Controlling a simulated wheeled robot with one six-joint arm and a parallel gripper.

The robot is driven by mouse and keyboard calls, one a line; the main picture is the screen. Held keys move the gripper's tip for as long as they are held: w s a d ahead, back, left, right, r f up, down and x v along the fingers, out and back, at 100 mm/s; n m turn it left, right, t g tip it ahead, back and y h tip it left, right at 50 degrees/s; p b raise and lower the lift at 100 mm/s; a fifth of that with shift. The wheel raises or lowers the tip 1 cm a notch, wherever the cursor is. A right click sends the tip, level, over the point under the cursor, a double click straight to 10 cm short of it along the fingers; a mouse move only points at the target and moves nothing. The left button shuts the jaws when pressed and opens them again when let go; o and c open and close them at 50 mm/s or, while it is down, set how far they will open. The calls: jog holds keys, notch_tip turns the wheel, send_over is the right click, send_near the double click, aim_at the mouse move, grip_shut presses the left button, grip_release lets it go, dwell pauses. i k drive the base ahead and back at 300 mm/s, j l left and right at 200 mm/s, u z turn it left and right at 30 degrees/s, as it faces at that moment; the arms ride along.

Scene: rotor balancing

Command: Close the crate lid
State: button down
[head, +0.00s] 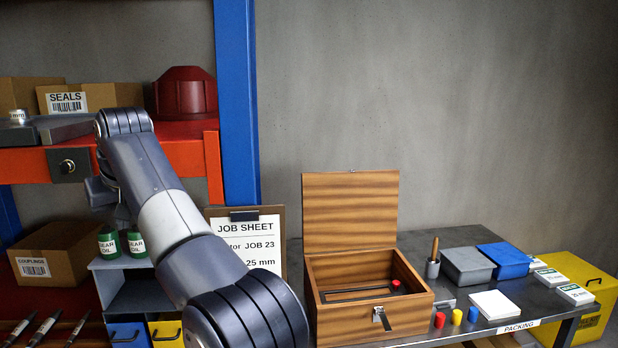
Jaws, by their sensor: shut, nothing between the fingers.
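The wooden crate (360,326) stands on the dark packing table, right of my arm in the head view. Its lid (350,213) is open and stands upright at the back edge. A metal latch (381,318) is on the front wall. Inside are a dark rectangular frame and a small red piece (395,287). My arm reaches up and left, away from the crate, toward the shelf. A grey part of it shows beside the shelf, but my gripper's fingers are not visible.
A job sheet board (245,243) stands left of the crate. Right of it are red, yellow and blue pegs, a white block (495,305), a grey box (467,266) and a blue box (503,260). Nothing shows above the open crate in front of its lid.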

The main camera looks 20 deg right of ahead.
aim_at(351, 210)
jog(key=k+z, duration=0.3)
jog(key=k+l+z, duration=0.15)
jog(key=z, duration=0.15)
jog(key=i+z, duration=0.35)
jog(key=i+j+z, duration=0.15)
jog(key=i+z, duration=0.2)
jog(key=i+j, duration=0.2)
jog(key=i, duration=0.2)
jog(key=i+j, duration=0.2)
jog(key=i, duration=0.2)
jog(key=i+j, duration=0.15)
jog(key=i, duration=0.2)
